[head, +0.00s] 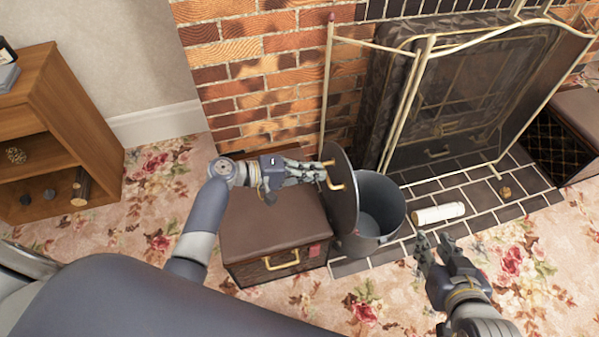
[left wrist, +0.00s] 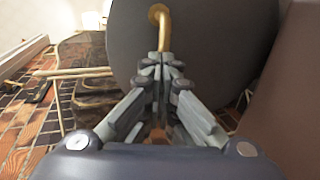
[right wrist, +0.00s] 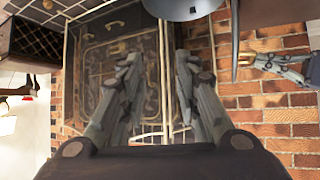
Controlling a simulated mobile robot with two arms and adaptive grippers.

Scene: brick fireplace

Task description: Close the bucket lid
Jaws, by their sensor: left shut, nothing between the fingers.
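The grey metal bucket (head: 380,195) stands on the dark hearth tiles with its mouth uncovered. Its round dark lid (head: 343,205) stands steeply upright at the bucket's left rim, with a gold handle (head: 333,176) on its left face. My left gripper (head: 326,170) is shut at this handle, with nothing visible between the fingers. In the left wrist view the fingertips (left wrist: 162,64) meet just below the handle (left wrist: 160,22), in front of the lid (left wrist: 225,50). My right gripper (head: 433,243) is open and empty, right of and in front of the bucket; the right wrist view shows its fingers (right wrist: 155,62) apart.
A brown leather-topped box (head: 270,225) stands left of the bucket, under my left forearm. A white roll (head: 438,214) lies on the hearth right of the bucket. A brass-framed fire screen (head: 440,100) stands behind. A wooden shelf (head: 60,130) is at the left.

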